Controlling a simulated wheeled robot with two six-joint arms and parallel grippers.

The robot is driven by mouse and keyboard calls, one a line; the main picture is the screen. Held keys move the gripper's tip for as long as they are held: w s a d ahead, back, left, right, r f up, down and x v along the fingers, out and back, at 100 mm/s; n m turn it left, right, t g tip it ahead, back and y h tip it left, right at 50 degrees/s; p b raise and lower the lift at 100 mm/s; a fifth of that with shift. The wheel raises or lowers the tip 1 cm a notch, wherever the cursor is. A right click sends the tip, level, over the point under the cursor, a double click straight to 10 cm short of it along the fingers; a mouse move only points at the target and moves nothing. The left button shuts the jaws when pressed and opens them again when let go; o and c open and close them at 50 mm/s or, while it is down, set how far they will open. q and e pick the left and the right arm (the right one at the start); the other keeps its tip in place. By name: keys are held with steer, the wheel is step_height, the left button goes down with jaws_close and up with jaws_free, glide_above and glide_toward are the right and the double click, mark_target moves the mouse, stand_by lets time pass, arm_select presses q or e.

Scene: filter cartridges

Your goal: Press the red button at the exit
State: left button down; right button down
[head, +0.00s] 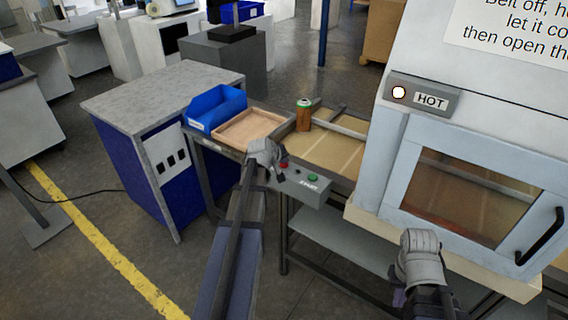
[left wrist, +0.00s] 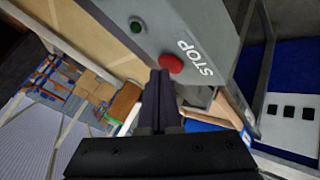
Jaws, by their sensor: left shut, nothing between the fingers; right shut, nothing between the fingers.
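The red button (head: 284,165) sits on a grey control box (head: 312,187) at the exit end of the belt, beside a green button (head: 312,177). In the left wrist view the red button (left wrist: 171,63) is next to the word STOP, with the green button (left wrist: 137,26) further up the box. My left gripper (head: 275,172) is shut and empty, close by the red button; its fingertips (left wrist: 160,75) appear just below the button in the wrist view. I cannot tell whether they touch it. My right gripper (head: 420,250) is shut and empty in front of the oven door.
A cartridge (head: 304,115) with a green top stands on the belt (head: 340,150). A wooden tray (head: 240,128) and a blue bin (head: 215,108) are left of it. A machine with a lit HOT lamp (head: 399,92) and a windowed door (head: 465,195) stands at right.

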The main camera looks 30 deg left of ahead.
mark_target(284, 166)
arm_select(q)
steer(key=shift+r+p, duration=0.35)
steer(key=shift+r, duration=0.2)
steer(key=shift+r, duration=0.15)
step_height(284, 166, up, 5)
steer(key=p, duration=0.5)
stand_by(0.5)
